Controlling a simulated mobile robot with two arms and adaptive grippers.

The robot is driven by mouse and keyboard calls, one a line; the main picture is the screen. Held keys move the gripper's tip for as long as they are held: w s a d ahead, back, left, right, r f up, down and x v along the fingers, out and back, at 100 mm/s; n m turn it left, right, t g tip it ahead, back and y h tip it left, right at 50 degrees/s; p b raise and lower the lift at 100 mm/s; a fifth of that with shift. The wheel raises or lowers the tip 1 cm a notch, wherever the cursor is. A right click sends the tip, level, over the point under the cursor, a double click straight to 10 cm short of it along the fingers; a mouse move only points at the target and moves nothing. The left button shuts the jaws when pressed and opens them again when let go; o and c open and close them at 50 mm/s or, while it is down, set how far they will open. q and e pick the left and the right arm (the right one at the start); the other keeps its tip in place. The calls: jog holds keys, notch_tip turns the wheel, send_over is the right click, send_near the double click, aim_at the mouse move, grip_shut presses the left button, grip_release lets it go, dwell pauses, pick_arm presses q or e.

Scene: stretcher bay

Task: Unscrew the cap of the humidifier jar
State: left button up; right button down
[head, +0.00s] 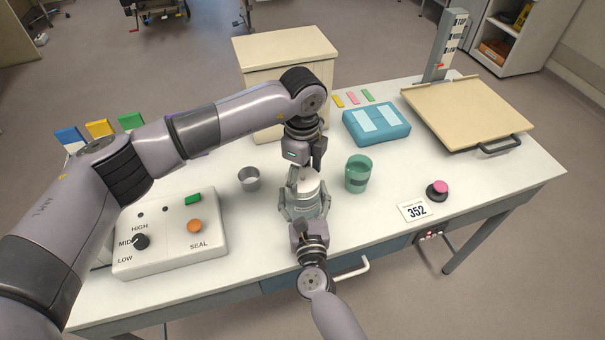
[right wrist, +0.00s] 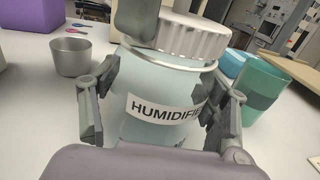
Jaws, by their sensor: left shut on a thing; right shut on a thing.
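The humidifier jar (right wrist: 150,82) stands upright on the white table, a pale grey-green jar with a "HUMIDIFIER" label partly covered by a finger. Its ridged pale cap (right wrist: 195,38) sits on top. My right gripper (head: 305,207) comes from the front edge and is shut around the jar body, one finger on each side. My left gripper (head: 306,170) points down from above and is shut on the cap. One of its fingers shows against the cap's left side in the right wrist view (right wrist: 137,20). The cap's far side is hidden.
A metal cup (head: 249,180) stands close left of the jar and a green cup (head: 358,175) close right. A control box (head: 170,235) lies at left, a blue case (head: 376,125) behind, a sign (head: 414,210) and pink button (head: 438,188) at right.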

aim_at(302, 179)
pick_arm(q)
jog(key=shift+r, duration=0.15)
jog(key=shift+r, duration=0.95)
jog(key=shift+r, duration=0.1)
jog(key=shift+r, duration=1.9)
pick_arm(e)
jog(key=shift+c, duration=0.8)
grip_release()
